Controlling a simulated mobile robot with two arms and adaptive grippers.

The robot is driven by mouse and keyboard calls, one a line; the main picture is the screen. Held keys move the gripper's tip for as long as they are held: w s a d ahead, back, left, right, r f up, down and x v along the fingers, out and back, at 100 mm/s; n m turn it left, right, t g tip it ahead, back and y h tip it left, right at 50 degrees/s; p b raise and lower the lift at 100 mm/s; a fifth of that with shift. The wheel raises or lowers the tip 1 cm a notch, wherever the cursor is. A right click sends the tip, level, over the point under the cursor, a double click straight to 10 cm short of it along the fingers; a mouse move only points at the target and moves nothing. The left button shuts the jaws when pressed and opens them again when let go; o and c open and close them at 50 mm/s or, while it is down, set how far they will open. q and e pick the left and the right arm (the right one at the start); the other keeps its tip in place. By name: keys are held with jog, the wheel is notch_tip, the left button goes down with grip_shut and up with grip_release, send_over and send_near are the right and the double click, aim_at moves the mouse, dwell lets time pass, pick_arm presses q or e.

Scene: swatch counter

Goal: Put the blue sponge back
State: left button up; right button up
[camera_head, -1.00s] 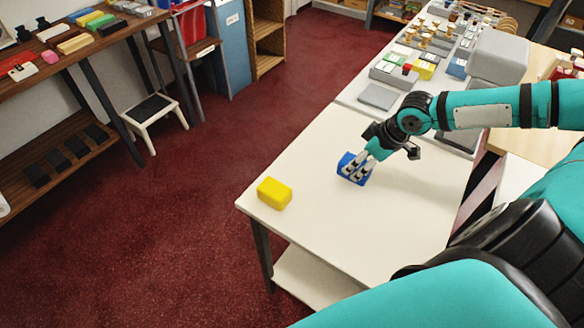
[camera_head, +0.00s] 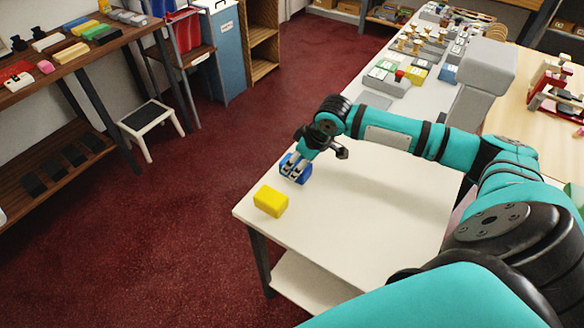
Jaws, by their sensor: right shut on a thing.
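The blue sponge (camera_head: 302,174) is at the left edge of the white table (camera_head: 350,215), behind the yellow sponge. My right gripper (camera_head: 294,168) is shut on it from above, with its fingers covering part of the sponge. I cannot tell whether the sponge touches the table or is held just above it. The yellow sponge (camera_head: 270,201) lies on the table near its front left corner, a short way in front of the blue one and apart from it. My left gripper is out of view.
The front of the white table is clear. Labelled blocks and small items (camera_head: 412,68) fill the counter at the back. A wooden shelf (camera_head: 70,72) with coloured blocks stands at the left, beside a white step stool (camera_head: 140,128). Red carpet lies between.

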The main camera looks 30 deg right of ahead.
aim_at(295, 165)
jog(key=shift+w+a+f+p, duration=0.25)
jog(key=shift+w+a+p, duration=0.3)
jog(key=shift+a+p, duration=0.1)
notch_tip(295, 165, down, 2)
jog(key=shift+f+p, duration=0.2)
jog(key=shift+p, duration=0.35)
jog(key=shift+d+f, duration=0.1)
jog(key=shift+f, duration=0.05)
jog(key=o, duration=1.2)
jog(key=shift+f, duration=0.1)
